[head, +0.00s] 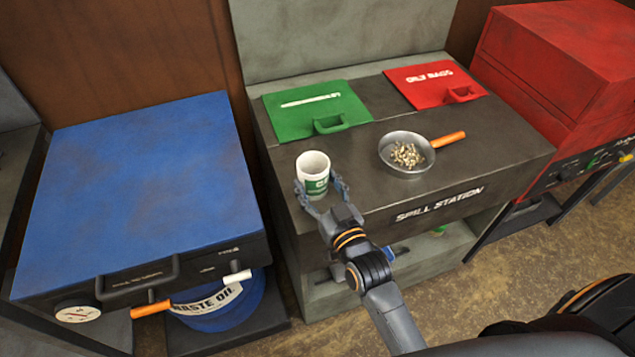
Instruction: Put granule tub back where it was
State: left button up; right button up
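The granule tub (314,174) is a white, open-topped cup with a green label. It is upright at the front left of the dark spill station top (470,165). My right gripper (320,186) reaches in from the front, with its fingers on either side of the tub's lower part; it looks shut on the tub. I cannot tell whether the tub's base touches the top. A metal pan (391,167) with an orange handle stands right of the tub, with pale granules (407,155) in it. My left gripper is not in view.
A green lid (300,98) and a red lid (428,83) lie at the back of the station. A blue-topped unit (140,165) stands left, above a blue waste oil drum (222,306). A red cabinet (565,60) stands right. The top's front right is bare.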

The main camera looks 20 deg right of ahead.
jog(key=shift+o, duration=1.1)
jog(key=shift+r, duration=0.1)
jog(key=s+d+b, duration=0.1)
jog(key=s, duration=1.1)
jog(key=shift+d, duration=0.2)
